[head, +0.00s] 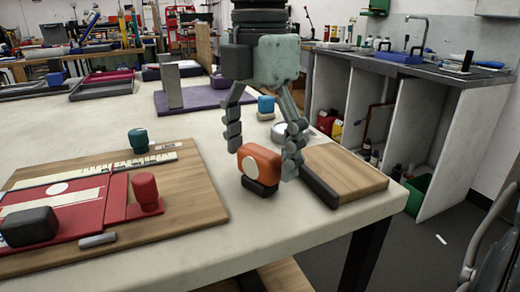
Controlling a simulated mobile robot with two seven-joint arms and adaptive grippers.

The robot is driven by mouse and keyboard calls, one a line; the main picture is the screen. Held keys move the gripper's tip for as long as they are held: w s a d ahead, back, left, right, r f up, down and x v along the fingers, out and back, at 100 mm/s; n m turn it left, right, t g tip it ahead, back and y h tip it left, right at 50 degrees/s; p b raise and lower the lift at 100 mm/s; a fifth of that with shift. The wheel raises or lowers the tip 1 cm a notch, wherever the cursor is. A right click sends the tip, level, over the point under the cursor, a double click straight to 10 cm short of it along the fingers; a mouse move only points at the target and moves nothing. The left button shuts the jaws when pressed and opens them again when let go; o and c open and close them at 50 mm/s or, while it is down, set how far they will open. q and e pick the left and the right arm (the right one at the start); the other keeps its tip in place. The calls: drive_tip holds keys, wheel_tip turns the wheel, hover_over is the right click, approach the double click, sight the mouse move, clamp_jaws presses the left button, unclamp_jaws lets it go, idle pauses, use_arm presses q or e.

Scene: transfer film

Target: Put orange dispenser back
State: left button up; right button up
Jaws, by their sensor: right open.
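The orange dispenser (262,163) stands upright on the white table (300,230), near its front edge. It has a pale round spot on its front and a dark base. My right gripper (263,148) comes down over it from above. Its fingers are spread, one on the left and one on the right of the dispenser. The right finger is very close to the dispenser's side; I cannot tell whether it touches. My left gripper is not in view.
Right of the dispenser lies a wooden board (345,172) with a dark edge. At left, a larger wooden board (200,200) bears a red tray (90,215), a red dispenser (146,190) and a teal one (138,139). A blue dispenser (266,105) stands behind the gripper.

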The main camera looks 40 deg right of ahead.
sight(259, 150)
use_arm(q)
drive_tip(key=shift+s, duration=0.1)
use_arm(e)
drive_tip(key=shift+r, duration=0.1)
drive_tip(key=shift+r+p, duration=0.2)
drive_tip(key=shift+p, duration=0.15)
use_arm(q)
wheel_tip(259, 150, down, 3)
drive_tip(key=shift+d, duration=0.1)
use_arm(e)
wheel_tip(259, 150, up, 12)
drive_tip(key=shift+f, duration=0.15)
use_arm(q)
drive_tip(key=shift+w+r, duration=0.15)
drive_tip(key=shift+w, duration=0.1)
